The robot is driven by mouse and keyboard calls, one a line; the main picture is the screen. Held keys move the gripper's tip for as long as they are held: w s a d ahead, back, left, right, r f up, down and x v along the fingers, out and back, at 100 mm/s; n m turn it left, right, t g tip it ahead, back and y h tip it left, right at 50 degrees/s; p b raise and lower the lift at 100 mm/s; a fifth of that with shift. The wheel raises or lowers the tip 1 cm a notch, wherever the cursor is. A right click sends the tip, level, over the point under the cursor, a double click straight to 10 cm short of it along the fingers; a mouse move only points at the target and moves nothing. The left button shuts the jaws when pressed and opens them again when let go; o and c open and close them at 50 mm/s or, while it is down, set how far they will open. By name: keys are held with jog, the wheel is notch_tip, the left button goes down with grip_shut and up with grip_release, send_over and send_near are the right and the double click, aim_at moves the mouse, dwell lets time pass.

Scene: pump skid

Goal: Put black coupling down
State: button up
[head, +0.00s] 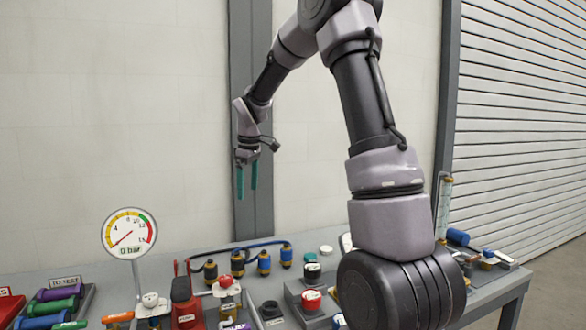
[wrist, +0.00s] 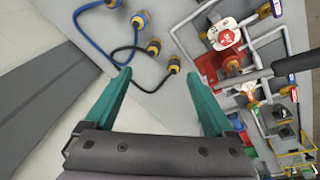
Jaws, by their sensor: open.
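My gripper (head: 247,194) is open and empty, with its teal fingers pointing down, high above the table in the head view. In the wrist view the gripper (wrist: 160,74) has a wide gap between its fingertips. Two dark couplings with brass parts, one (head: 210,270) and another (head: 237,263), stand at the back of the table at the ends of a black hose. In the wrist view they show beyond the fingertips, one (wrist: 153,47) and the other (wrist: 174,66). The frames do not show which of them is the task's black coupling.
A blue hose ends in two blue-and-brass couplings (head: 264,262) just right of the black ones. A red pump body (head: 186,305) and piping stand in front. A pressure gauge (head: 129,234) rises at left. The wall is behind the table.

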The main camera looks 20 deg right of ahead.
jog(key=s+d+r+m+t, duration=0.2)
jog(key=s+r+m, duration=0.4)
jog(key=s+r, duration=0.6)
jog(key=s+d+f+m+t+y, duration=0.1)
jog(key=s+m+t, duration=0.2)
jog(key=s, duration=1.5)
jog(key=m, duration=0.4)
jog(key=shift+m+y, duration=0.3)
jog(key=shift+y, duration=0.1)
jog(key=shift+d, duration=0.1)
